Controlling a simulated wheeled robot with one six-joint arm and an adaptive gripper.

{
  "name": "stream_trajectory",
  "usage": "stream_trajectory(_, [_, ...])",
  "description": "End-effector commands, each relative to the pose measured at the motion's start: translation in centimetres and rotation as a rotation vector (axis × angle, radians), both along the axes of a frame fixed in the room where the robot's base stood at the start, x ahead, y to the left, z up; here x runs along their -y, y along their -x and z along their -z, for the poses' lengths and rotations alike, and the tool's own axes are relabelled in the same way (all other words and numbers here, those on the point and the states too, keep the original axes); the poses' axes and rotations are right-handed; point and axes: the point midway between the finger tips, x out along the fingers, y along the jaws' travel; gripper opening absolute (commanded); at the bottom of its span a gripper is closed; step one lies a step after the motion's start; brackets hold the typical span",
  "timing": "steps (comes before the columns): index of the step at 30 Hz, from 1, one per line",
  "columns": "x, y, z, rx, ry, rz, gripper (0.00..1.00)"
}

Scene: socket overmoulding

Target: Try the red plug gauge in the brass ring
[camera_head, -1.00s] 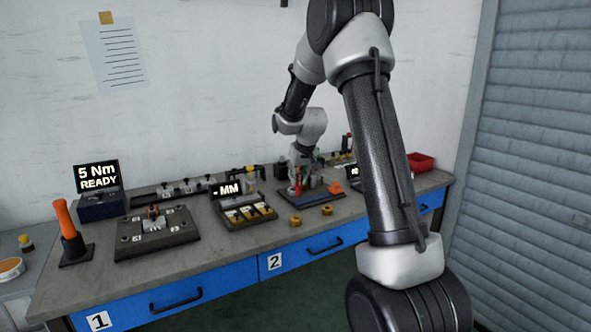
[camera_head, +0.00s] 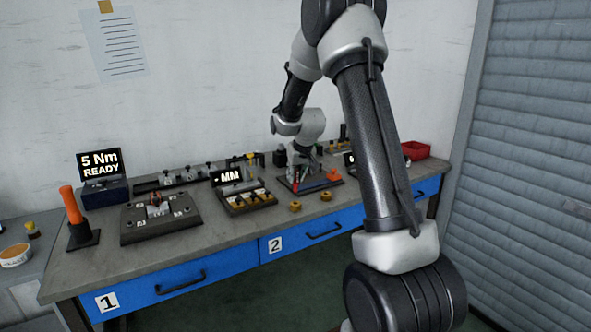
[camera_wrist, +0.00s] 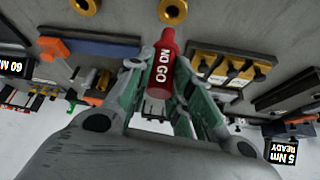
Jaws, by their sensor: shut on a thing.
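My gripper (camera_wrist: 160,77) is shut on the red plug gauge (camera_wrist: 165,55), which has "NO GO" in white on its side. The gauge's narrower end points toward the top of the wrist view, toward one brass ring (camera_wrist: 172,11), and is apart from it. A second brass ring (camera_wrist: 87,5) is cut by the top edge there. In the head view the two brass rings (camera_head: 295,207) (camera_head: 326,195) lie on the bench front. My gripper (camera_head: 301,176) is behind them with the red gauge (camera_head: 295,185), over the blue mat's front left. Which ring is meant is unclear.
A blue mat (camera_wrist: 105,42) with an orange piece (camera_wrist: 52,47) lies beside the gauge. A black tray with several brass-coloured blocks (camera_head: 239,207) and an "MM" display (camera_head: 228,177) stand left. Red bin (camera_head: 416,150) is at the far right. The bench front around the rings is clear.

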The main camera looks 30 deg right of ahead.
Motion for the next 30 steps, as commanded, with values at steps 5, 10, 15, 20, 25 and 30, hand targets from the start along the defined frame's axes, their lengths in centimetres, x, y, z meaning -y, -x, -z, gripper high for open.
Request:
stream_trajectory(5, [0.0,0.0,1.6,-0.001,0.000,0.000,0.00])
stream_trajectory(10, [0.0,0.0,2.8,0.000,0.000,0.000,0.00])
stream_trajectory(15, [0.0,0.0,3.6,-0.001,0.000,0.000,0.00])
stream_trajectory(20, [0.0,0.0,3.9,0.000,0.000,0.000,0.00])
stream_trajectory(25, [0.0,0.0,3.9,0.001,0.000,0.000,0.00])
stream_trajectory(30, [0.0,0.0,3.9,0.001,0.000,0.000,0.00])
